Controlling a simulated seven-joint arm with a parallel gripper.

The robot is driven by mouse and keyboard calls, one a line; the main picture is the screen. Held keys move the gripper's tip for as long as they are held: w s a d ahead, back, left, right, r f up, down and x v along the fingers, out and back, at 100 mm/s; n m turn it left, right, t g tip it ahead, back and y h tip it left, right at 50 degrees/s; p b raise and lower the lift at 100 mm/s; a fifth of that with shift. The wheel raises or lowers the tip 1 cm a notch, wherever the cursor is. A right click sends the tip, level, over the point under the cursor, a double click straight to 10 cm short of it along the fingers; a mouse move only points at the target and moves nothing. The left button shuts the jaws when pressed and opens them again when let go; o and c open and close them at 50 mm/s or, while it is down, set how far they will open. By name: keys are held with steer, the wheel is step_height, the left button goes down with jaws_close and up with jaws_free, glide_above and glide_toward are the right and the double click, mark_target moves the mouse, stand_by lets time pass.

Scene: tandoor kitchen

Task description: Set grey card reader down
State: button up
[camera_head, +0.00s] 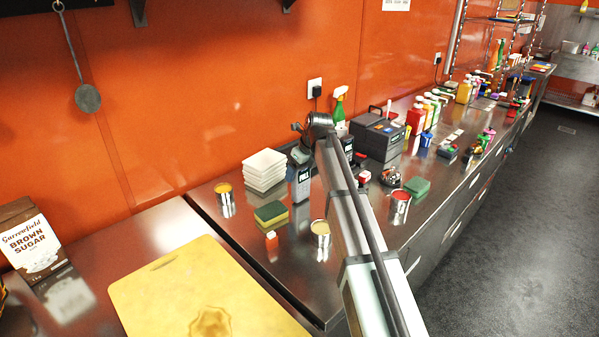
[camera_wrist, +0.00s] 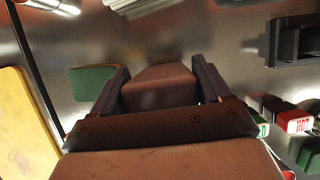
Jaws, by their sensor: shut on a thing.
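My gripper (camera_wrist: 160,88) is shut on a plain blocky thing, which I take to be the grey card reader (camera_wrist: 160,78); it looks brownish grey in the shade. The two dark fingers stand on either side of it in the wrist view. In the camera_head view my arm reaches over the steel counter (camera_head: 335,268), and the wrist hides much of the gripper. A small greyish piece shows below the wrist, but I cannot tell whether it is the reader. I cannot tell whether the reader touches the counter.

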steer(key=shift+f, duration=0.3)
steer(key=o, duration=1.1)
steer(key=v, duration=1.2)
steer(key=shift+r, duration=0.15)
